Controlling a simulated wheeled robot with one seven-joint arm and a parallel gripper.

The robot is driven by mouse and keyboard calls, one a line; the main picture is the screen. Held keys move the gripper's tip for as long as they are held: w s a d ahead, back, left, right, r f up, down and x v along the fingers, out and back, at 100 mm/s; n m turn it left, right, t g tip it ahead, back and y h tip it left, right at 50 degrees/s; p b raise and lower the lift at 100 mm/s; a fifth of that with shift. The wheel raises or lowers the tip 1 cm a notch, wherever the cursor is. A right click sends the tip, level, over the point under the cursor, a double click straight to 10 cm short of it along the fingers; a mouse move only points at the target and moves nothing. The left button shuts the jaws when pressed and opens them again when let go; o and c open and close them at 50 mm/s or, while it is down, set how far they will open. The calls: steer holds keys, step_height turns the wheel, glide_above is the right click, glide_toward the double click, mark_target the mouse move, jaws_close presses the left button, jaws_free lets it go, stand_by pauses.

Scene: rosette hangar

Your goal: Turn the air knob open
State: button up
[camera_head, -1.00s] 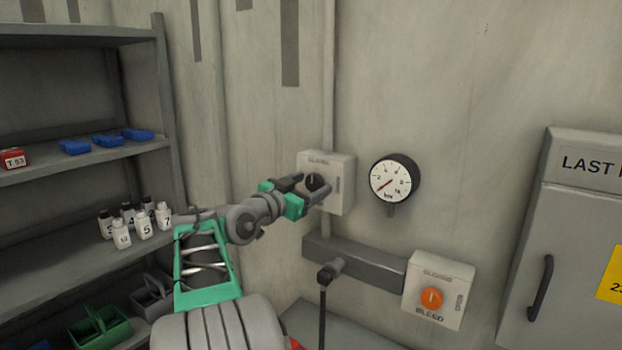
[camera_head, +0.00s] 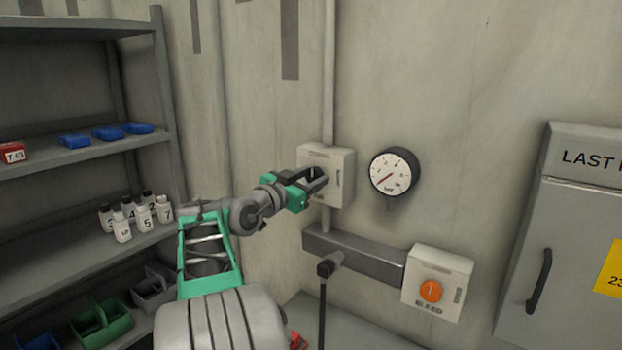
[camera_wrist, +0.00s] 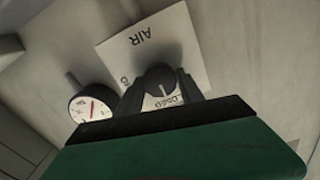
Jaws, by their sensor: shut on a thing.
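The air knob (camera_wrist: 161,80) is a round black knob with a white pointer line. It sits on a pale square plate marked AIR (camera_wrist: 189,38), which is the upper box (camera_head: 342,163) on the wall in the head view. My gripper (camera_head: 318,181) reaches this box, and its fingers hide most of the knob there. In the wrist view my gripper (camera_wrist: 163,98) has a dark finger on each side of the knob and is shut on it. The knob's white line points toward the gripper side, near partly hidden lettering.
A round gauge (camera_head: 395,172) is right of the box, its needle low on the left. A BLEED box (camera_head: 456,262) with an orange knob (camera_head: 430,291) is lower right. A grey cabinet (camera_head: 560,200) stands far right. A shelf (camera_head: 75,157) with bottles and bins is left.

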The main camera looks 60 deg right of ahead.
steer(key=shift+c, duration=0.7)
steer(key=shift+f+m+b, duration=0.2)
steer(key=shift+m+b, duration=0.1)
steer(key=shift+b, duration=0.55)
steer(key=shift+f+b, duration=0.15)
steer(key=shift+b, duration=0.5)
steer(key=m+b, duration=0.6)
steer(key=b, duration=0.6)
steer(key=shift+f+m, duration=0.1)
steer(key=shift+m, duration=0.3)
steer(key=m+b, duration=0.5)
steer(key=shift+m, duration=0.3)
steer(key=shift+r+m+b, duration=0.15)
steer(key=shift+m+b, duration=0.5)
steer(key=shift+m, duration=0.6)
steer(key=shift+r+m+b, duration=0.15)
steer(key=shift+m+b, duration=0.5)
steer(key=shift+m, duration=0.6)
